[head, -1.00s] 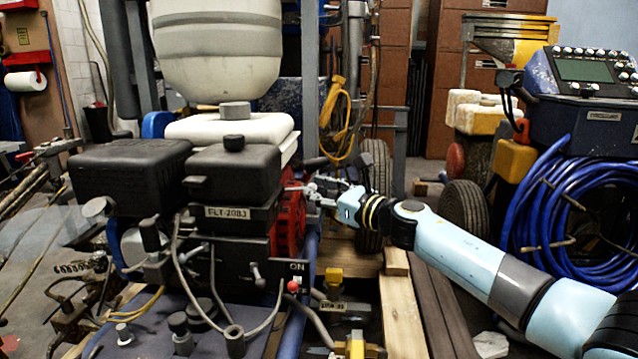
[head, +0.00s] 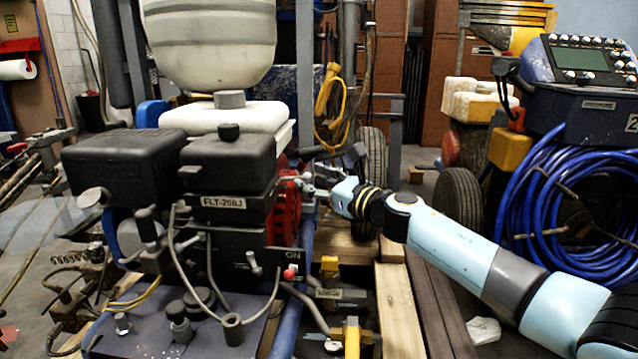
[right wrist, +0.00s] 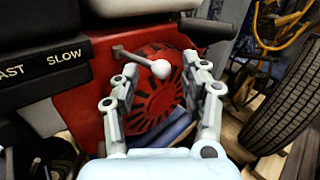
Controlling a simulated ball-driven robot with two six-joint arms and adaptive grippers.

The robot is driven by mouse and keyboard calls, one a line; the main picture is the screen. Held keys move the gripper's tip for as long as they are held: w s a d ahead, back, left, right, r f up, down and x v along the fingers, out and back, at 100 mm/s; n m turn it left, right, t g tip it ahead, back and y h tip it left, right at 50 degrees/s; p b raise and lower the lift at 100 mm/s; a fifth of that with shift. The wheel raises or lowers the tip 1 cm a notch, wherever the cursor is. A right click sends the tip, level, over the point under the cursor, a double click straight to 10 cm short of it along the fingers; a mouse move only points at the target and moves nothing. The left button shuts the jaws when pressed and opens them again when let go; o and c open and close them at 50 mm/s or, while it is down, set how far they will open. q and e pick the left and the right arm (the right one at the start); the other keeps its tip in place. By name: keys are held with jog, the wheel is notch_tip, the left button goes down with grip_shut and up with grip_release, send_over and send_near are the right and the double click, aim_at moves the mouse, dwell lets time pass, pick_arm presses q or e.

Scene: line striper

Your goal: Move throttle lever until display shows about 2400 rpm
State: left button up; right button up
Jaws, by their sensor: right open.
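The throttle lever (right wrist: 138,58), a thin metal rod with a pale round knob (right wrist: 160,69), stands out in front of the red engine cover in the right wrist view. My right gripper (right wrist: 165,75) is open, with one finger on each side of the knob; whether either finger touches it I cannot tell. In the head view the same gripper (head: 316,184) is at the right side of the engine, and the lever is too small to make out there. The display (head: 578,60) at the upper right has a dark green screen with no readable number. My left gripper is not in view.
A black panel marked FAST and SLOW (right wrist: 50,62) is left of the lever. The red slotted engine cover (right wrist: 150,100) lies close behind my fingers. A dark bar (right wrist: 207,28) sticks out above right. A tyre (right wrist: 280,105) and coiled blue hose (head: 570,205) are to the right.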

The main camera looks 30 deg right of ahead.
jog(key=v, duration=0.7)
jog(key=shift+s+f, duration=0.1)
jog(key=shift+s, duration=0.1)
